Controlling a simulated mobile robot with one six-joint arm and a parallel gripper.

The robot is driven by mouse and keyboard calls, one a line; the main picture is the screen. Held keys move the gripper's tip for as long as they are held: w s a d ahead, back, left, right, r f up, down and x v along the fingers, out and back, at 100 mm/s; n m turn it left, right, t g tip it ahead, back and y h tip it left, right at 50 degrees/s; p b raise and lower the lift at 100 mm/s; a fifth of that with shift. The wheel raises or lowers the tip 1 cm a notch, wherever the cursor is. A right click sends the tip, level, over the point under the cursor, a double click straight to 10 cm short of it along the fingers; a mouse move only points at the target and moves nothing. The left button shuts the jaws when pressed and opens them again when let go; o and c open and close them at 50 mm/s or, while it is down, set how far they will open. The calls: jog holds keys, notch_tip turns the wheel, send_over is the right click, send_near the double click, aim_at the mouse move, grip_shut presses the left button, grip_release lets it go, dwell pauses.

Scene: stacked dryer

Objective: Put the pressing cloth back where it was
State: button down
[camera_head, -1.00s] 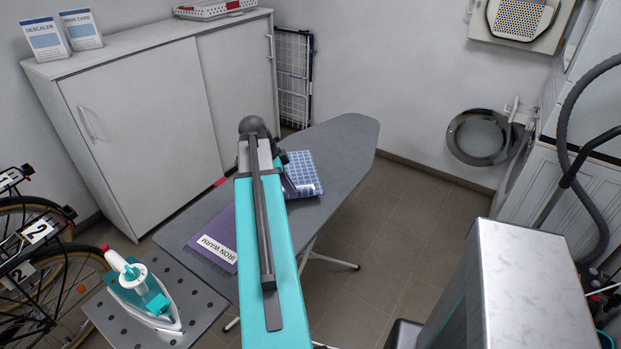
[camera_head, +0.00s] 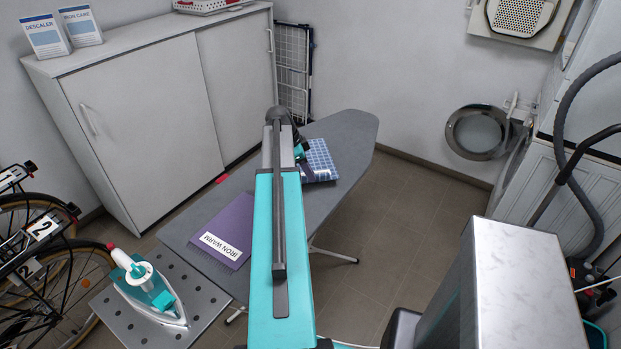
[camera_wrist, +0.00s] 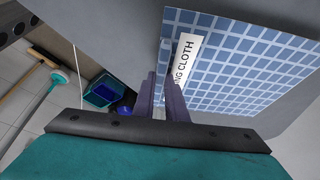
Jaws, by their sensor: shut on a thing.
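The pressing cloth (camera_head: 322,158) is blue and white checked. It shows over the far right half of the grey ironing board (camera_head: 345,130). My gripper (camera_wrist: 168,82) is shut on the cloth's left edge, by the label. In the head view my arm hides the cloth's left side and most of the gripper. I cannot tell whether the cloth touches the board or hangs just above it.
A purple cloth (camera_head: 238,222) labelled "IRON WARM" lies on the board's near left part. A teal iron (camera_head: 150,290) stands on a perforated metal plate (camera_head: 205,300). A white cabinet (camera_head: 150,110) stands behind the board. Bare board shows around the checked cloth.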

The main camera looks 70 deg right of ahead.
jog(key=shift+f+p, duration=0.9)
jog(key=shift+f, duration=1)
jog(key=c, duration=1.8)
grip_release()
jog(key=shift+r, duration=0.25)
jog(key=shift+b+v, duration=2.05)
jog(key=shift+v, duration=3.9)
jog(key=shift+a, duration=0.1)
